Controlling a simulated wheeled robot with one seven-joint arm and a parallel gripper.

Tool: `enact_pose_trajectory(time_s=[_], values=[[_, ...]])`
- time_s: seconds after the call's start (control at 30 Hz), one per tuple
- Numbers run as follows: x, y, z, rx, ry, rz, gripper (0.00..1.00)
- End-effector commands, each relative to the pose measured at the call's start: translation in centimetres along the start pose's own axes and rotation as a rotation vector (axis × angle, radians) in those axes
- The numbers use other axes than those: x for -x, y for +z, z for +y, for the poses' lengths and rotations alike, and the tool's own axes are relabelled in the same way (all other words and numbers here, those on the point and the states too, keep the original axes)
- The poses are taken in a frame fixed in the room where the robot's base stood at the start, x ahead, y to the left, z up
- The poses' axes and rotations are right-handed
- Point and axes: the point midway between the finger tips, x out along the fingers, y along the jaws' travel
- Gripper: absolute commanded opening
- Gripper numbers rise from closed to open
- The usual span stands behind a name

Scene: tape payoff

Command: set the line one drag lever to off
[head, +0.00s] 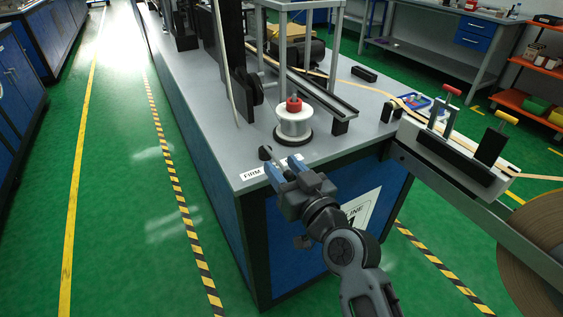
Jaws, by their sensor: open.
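A small lever with a black knob (265,153) stands at the near corner of the grey bench top (235,120); I take it for the drag lever. A white label reading FIRM (250,174) lies to its left. A second white label to its right is mostly hidden by my gripper. My gripper (284,167) is open, its blue fingertips pointing at the lever from the near side. The knob shows just beyond the fingertips; I cannot tell whether they touch. A partly covered LINE 1 sign (362,207) is on the bench's blue end.
A white spool with a red cap (294,104) stands close behind the gripper. Green floor (125,215) is clear at left.

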Motion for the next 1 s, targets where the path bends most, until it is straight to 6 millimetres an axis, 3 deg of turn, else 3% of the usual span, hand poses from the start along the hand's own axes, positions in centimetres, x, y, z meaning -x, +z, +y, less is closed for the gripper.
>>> enact_pose_trajectory(time_s=[0.2, 0.47, 0.9, 1.0], values=[[-1.6, 0.0, 0.0, 0.001, 0.001, 0.001, 0.47], [-1.7, 0.0, 0.0, 0.001, 0.001, 0.001, 0.47], [-1.7, 0.0, 0.0, 0.0, 0.001, 0.001, 0.05], [-1.7, 0.0, 0.0, 0.0, 0.001, 0.001, 0.0]])
